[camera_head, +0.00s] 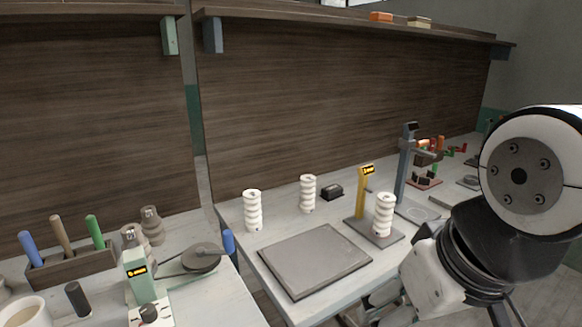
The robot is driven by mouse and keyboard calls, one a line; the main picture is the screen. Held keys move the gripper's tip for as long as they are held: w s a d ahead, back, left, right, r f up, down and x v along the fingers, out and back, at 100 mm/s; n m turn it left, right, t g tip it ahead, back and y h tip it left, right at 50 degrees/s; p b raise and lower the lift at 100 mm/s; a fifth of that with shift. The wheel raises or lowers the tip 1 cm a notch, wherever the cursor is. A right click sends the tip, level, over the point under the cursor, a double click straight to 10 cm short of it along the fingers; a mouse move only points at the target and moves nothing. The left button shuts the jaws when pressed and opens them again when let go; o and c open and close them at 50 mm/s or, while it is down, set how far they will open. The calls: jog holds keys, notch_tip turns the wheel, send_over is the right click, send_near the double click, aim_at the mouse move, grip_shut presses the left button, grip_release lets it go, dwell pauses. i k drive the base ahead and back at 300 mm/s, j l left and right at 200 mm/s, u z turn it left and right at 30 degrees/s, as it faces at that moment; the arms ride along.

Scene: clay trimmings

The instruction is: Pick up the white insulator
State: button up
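Three white ribbed insulators stand upright on the right-hand bench. One insulator (253,210) is at the bench's left edge, behind the grey slab. A second insulator (307,194) stands farther back, near the wooden panel. A third insulator (384,215) stands on the grey base of a yellow-posted device. My arm fills the lower right and hides part of the bench there. The fingers of my gripper cannot be made out, and no insulator is seen held.
A flat grey slab (314,259) covers the bench front. The yellow-posted gauge (363,201), a tall grey stand (404,166) and a small black block (332,191) stand behind it. The left bench holds a tool rack (72,270), brown insulators (152,226) and a green meter (139,274).

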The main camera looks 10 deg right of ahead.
aim_at(384, 202)
jog(key=i+l+u, duration=0.15)
jog(key=l, duration=0.55)
jog(key=i+l+u, duration=0.2)
jog(key=l, duration=0.5)
jog(key=i+l+u, duration=0.15)
jog(key=l, duration=0.55)
jog(key=i+l+u, duration=0.15)
jog(key=l, duration=0.6)
jog(key=k, duration=0.05)
